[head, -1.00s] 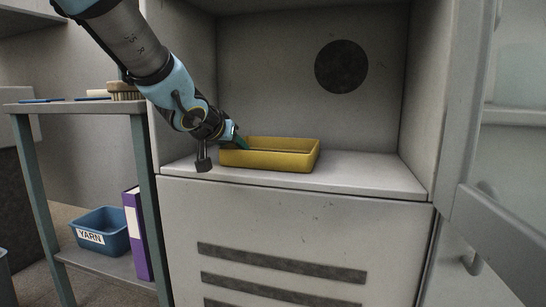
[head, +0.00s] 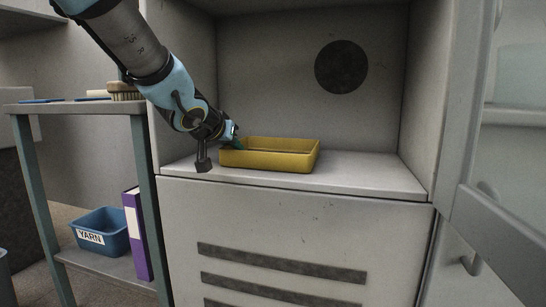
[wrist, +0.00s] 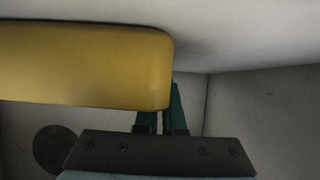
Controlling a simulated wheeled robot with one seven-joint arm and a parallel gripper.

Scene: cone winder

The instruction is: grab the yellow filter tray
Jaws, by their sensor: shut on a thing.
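The yellow filter tray (head: 270,160) is a shallow, open, rectangular tray. It sits level on the floor of the open cabinet compartment, near its front edge. My gripper (head: 238,146) reaches in from the left and is shut on the tray's left end wall. In the wrist view the tray (wrist: 85,65) fills the upper left, and the green fingers (wrist: 162,115) are close together at its end. The fingertips are partly hidden behind the tray wall.
The cabinet compartment (head: 375,178) has free floor to the right of the tray. An open door (head: 490,150) stands at the right. At the left, a shelf rack (head: 75,107) holds a brush (head: 125,91), with a blue YARN bin (head: 103,230) and purple binder (head: 138,235) below.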

